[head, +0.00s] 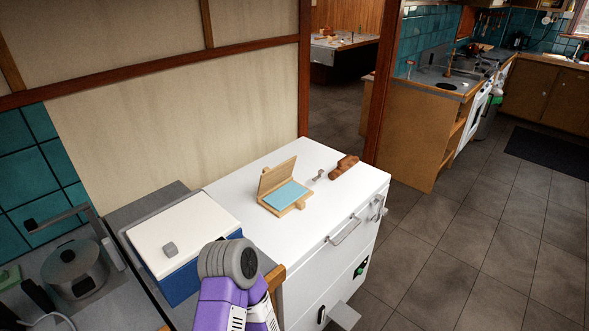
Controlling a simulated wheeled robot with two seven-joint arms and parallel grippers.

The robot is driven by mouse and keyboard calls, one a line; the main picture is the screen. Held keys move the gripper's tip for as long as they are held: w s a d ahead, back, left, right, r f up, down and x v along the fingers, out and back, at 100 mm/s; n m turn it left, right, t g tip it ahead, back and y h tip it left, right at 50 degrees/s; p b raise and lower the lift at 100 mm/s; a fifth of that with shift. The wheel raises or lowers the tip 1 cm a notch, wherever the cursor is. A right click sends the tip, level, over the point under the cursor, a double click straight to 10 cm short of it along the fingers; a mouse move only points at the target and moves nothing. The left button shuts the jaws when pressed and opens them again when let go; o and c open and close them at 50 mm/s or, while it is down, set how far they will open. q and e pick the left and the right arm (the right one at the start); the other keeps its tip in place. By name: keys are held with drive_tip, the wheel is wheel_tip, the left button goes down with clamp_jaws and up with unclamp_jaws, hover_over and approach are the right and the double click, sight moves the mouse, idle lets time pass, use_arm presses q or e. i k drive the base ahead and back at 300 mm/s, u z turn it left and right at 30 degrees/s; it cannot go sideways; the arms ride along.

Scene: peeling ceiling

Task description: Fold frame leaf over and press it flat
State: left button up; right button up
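A small wooden hinged frame (300,204) lies on top of the white cabinet, near its middle. Its frame leaf (277,175) stands raised and leans back along the far left side. A light blue panel (287,195) lies flat in the lower half. A small wooden tab sticks out at the near right side of the lower half. Part of my own purple and grey arm rises at the bottom of the view, to the near left of the frame and apart from it. Neither gripper shows.
The white cabinet (240,192) has clear room around the frame. A small metal piece (318,176) and a brown object (343,167) lie behind it to the right. A blue box with a white lid (185,230) stands at left, beside a pot (75,268).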

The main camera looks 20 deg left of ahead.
sight(270, 178)
drive_tip(key=z, duration=0.95)
drive_tip(key=i, duration=1.4)
drive_tip(key=u, duration=3.75)
